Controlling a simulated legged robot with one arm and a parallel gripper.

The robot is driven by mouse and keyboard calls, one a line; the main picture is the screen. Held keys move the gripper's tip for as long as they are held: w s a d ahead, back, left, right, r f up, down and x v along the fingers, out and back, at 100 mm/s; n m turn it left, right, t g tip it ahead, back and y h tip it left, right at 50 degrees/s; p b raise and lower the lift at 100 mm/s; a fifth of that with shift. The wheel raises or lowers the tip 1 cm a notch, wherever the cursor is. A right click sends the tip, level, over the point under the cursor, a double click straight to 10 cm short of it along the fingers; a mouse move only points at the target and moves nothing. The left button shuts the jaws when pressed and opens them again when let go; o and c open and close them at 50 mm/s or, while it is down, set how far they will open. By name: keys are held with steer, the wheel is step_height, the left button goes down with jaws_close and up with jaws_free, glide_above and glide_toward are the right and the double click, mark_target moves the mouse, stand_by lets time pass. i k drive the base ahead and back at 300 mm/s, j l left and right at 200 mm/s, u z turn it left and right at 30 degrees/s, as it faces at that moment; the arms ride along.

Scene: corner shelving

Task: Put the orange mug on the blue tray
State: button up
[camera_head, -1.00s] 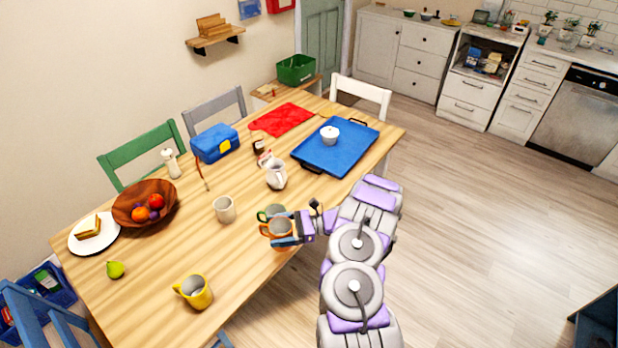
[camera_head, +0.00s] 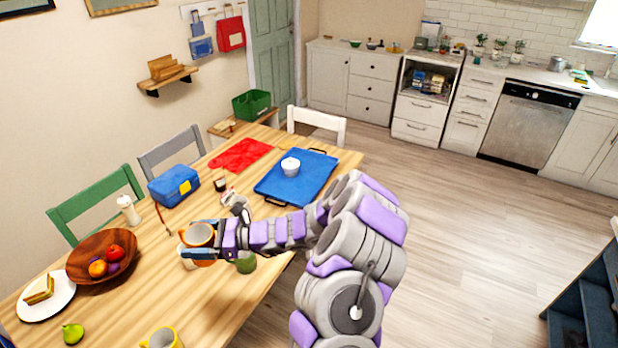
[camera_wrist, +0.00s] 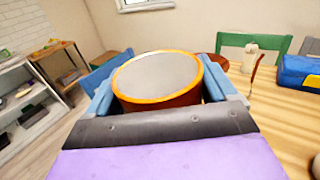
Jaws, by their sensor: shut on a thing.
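My gripper (camera_head: 201,254) is shut on the orange mug (camera_head: 199,235) and holds it above the wooden table. The mug (camera_wrist: 158,76) fills the middle of the wrist view between my two blue fingers, with its pale inside showing. The blue tray (camera_head: 275,186) lies flat on the table's far right part, well apart from the mug, with a small white bowl-like item (camera_head: 290,166) on it.
A green mug (camera_head: 246,263) stands beneath my arm. A blue lunch box (camera_head: 174,186), red cloth (camera_head: 240,155), wooden fruit bowl (camera_head: 84,262) and yellow mug (camera_head: 163,339) are also on the table.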

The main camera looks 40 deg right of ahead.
mark_target(292, 191)
steer(key=z, duration=0.5)
steer(key=i+z, duration=0.15)
steer(key=z, duration=0.3)
steer(key=i+z, duration=0.1)
steer(key=z, duration=0.4)
steer(key=i+j+z, duration=0.1)
steer(key=i, duration=0.25)
steer(key=i+j+z, duration=0.1)
steer(key=i+j, duration=0.25)
